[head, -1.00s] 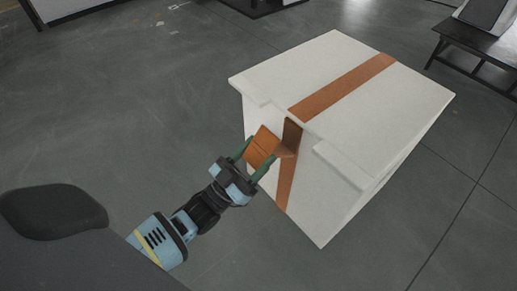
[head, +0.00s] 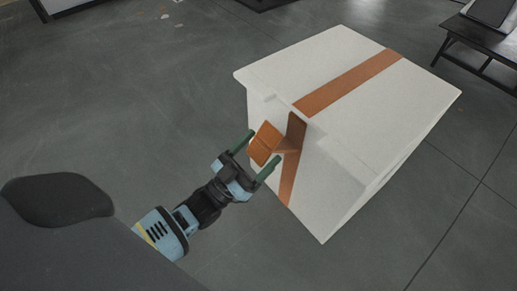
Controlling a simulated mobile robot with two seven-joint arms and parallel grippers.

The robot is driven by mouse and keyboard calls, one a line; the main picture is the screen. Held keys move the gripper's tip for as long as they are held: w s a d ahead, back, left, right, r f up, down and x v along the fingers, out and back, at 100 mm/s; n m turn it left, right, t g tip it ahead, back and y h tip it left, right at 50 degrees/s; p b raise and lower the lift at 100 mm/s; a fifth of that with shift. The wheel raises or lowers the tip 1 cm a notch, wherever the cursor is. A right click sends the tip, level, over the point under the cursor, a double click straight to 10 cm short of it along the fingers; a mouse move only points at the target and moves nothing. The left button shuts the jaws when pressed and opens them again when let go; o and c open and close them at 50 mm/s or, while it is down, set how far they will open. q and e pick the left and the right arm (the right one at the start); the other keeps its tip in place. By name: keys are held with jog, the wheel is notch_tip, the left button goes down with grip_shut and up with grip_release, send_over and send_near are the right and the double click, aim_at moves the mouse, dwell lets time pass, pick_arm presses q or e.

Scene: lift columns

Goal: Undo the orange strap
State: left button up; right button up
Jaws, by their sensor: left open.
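An orange-brown strap (head: 349,84) runs over the top of a large white box (head: 390,112) and down its near side. At the near top edge, a flat orange flap (head: 265,143) of the strap stands out from the box. My left gripper (head: 259,155) is open, with its two green fingers on either side of the flap's lower end. I cannot tell whether the fingers touch it. My right gripper is not in view.
The box stands on a grey floor (head: 130,110) with free room to its left and front. A dark bench (head: 480,45) is at the top right, and a white-topped piece of furniture (head: 62,6) is at the top left.

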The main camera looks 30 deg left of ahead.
pick_arm(q)
jog(key=p+v, duration=0.1)
jog(key=v, duration=0.5)
jog(key=shift+s, duration=0.15)
jog(key=shift+s+a+f, duration=0.25)
jog(key=shift+s+f, duration=0.1)
jog(key=shift+s, duration=0.15)
